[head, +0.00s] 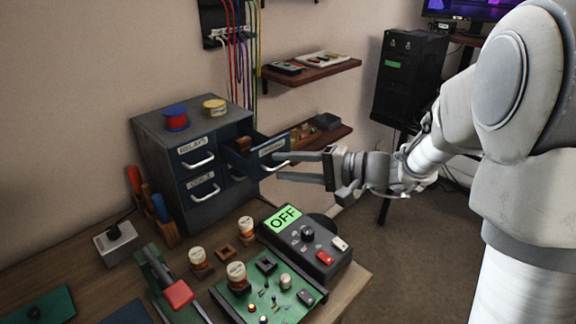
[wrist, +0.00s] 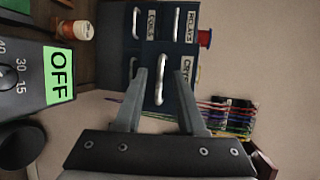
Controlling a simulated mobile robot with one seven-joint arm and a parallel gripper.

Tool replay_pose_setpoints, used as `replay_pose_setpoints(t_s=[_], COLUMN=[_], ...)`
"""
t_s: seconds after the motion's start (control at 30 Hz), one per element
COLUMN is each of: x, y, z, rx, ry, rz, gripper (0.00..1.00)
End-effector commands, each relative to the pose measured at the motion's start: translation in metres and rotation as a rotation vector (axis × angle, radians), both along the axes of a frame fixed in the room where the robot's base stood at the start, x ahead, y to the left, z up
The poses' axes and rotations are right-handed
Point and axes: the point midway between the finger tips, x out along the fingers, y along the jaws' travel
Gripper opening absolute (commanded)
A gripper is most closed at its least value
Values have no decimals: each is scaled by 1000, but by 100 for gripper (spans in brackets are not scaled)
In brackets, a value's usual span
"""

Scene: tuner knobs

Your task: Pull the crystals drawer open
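The crystals drawer (head: 270,155) is the upper right drawer of the dark blue cabinet (head: 160,150). It stands partly out, with a brown item visible inside. Its label, partly hidden, reads "CRYS" in the wrist view, and its pale bar handle (wrist: 160,80) shows there. My gripper (head: 276,166) is at the drawer front, fingers apart. In the wrist view the fingertips (wrist: 155,73) lie on either side of the handle with gaps visible. Whether a finger touches the handle I cannot tell.
The relays drawer (head: 197,152) and coils drawer (head: 202,187) are closed. A tuner box reading OFF (head: 308,250) stands on the bench below my gripper, near jars and a green circuit board (head: 290,300). Wall shelves (head: 315,75) are behind. Open floor lies right.

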Motion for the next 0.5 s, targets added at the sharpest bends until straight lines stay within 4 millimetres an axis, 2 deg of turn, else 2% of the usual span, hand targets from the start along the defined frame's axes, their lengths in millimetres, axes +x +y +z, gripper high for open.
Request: replay_pose_setpoints(t_s=[0.13,0.23,0.5], x=[-2,-7,-27], y=[-8,-22,-83], z=[2,5,19], rx=[1,0,-1], ry=[0,0,-1], rz=[-2,-4,-7], gripper=[40,40,40])
